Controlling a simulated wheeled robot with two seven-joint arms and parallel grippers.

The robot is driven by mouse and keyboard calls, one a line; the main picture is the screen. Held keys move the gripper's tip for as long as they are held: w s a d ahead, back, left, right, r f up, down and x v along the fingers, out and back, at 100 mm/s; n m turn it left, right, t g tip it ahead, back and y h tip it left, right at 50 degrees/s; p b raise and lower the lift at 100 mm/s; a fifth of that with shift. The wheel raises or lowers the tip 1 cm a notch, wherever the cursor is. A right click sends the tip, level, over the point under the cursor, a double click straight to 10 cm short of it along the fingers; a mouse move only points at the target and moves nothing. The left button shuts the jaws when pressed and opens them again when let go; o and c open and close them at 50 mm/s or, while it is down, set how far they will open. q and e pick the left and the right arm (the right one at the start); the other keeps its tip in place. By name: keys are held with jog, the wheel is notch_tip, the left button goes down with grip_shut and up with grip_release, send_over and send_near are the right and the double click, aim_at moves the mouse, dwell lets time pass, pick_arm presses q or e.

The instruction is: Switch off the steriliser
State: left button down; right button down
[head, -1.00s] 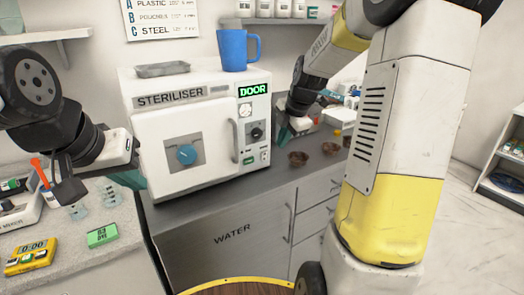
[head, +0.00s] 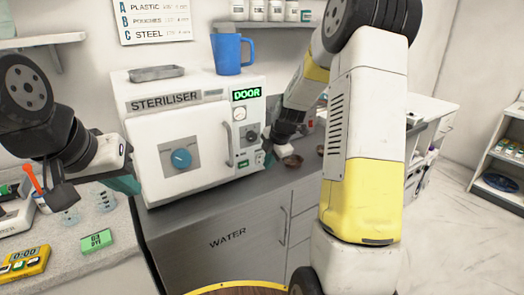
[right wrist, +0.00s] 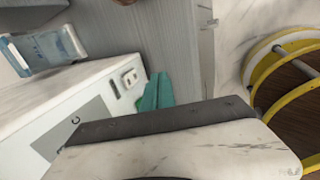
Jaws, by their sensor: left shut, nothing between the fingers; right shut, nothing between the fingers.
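My right gripper (head: 268,157) is shut beside the lower right of this panel; contact cannot be told. In the right wrist view its teal fingertips (right wrist: 156,92) are close to a small pale switch (right wrist: 129,78) on a white face. My left gripper (head: 130,184) is shut and empty left of the steriliser.
A blue mug (head: 231,54) and a grey tray (head: 157,73) sit on top of the steriliser. Brown bowls (head: 292,161) stand on the counter right of it. A yellow timer (head: 22,264) and a green box (head: 97,241) lie on the left worktop.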

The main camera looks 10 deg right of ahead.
aim_at(259, 157)
jog(key=shift+w+a+r, duration=0.15)
jog(key=shift+w+a, duration=0.05)
jog(key=shift+w, duration=0.4)
jog(key=shift+w+a+r, duration=0.15)
jog(key=shift+w+a, duration=0.05)
jog(key=shift+w, duration=0.35)
jog(key=shift+w+a+r, duration=0.15)
jog(key=shift+w+a, duration=0.05)
jog(key=shift+w, duration=0.4)
jog(key=shift+w+a+r, duration=0.1)
jog(key=shift+w, duration=0.2)
jog(key=shift+r, duration=0.1)
jog(key=shift+r, duration=0.65)
jog(key=shift+s, duration=0.1)
